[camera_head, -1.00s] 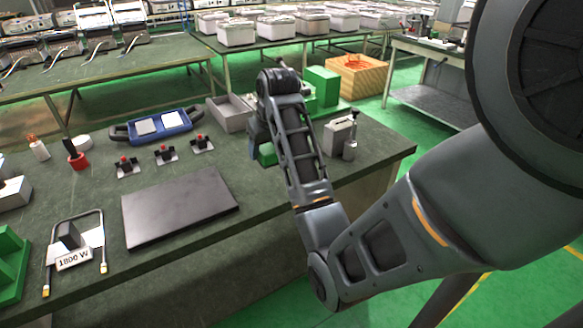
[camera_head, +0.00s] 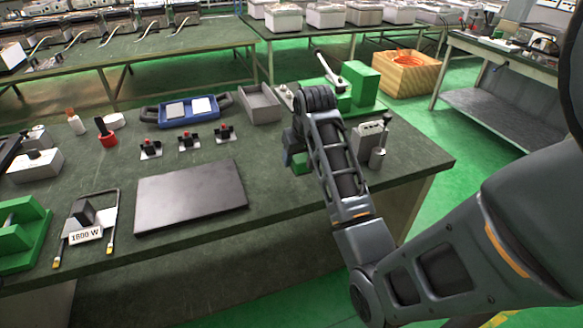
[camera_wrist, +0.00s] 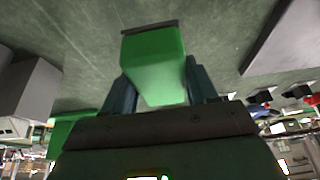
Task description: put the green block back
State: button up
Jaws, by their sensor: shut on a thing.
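The green block (camera_wrist: 153,62) is between the two fingers of my gripper (camera_wrist: 155,88) in the wrist view. My gripper is shut on it, and its far end points toward the dark green tabletop. A dark strip lies along that end; I cannot tell whether the block touches the table. In the head view the block (camera_head: 300,163) shows only partly, at the left of my wrist, over the right part of the table (camera_head: 270,215). My arm hides most of my gripper there.
A green fixture (camera_head: 362,84) and a grey open tray (camera_head: 261,106) stand behind my gripper. A grey box with a metal cylinder (camera_head: 377,158) stands close on its right. A dark flat plate (camera_head: 190,197) lies to the left. The table between plate and gripper is clear.

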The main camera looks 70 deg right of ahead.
aim_at(291, 178)
jog(key=shift+w+a+f, duration=0.1)
jog(key=shift+w+f, duration=0.4)
jog(key=shift+w, duration=0.4)
jog(key=shift+w+f, duration=0.1)
jog(key=shift+f, duration=0.15)
jog(key=shift+f+p, duration=0.35)
jog(key=shift+f, duration=1.5)
jog(key=shift+f, duration=0.1)
jog(key=o, duration=1)
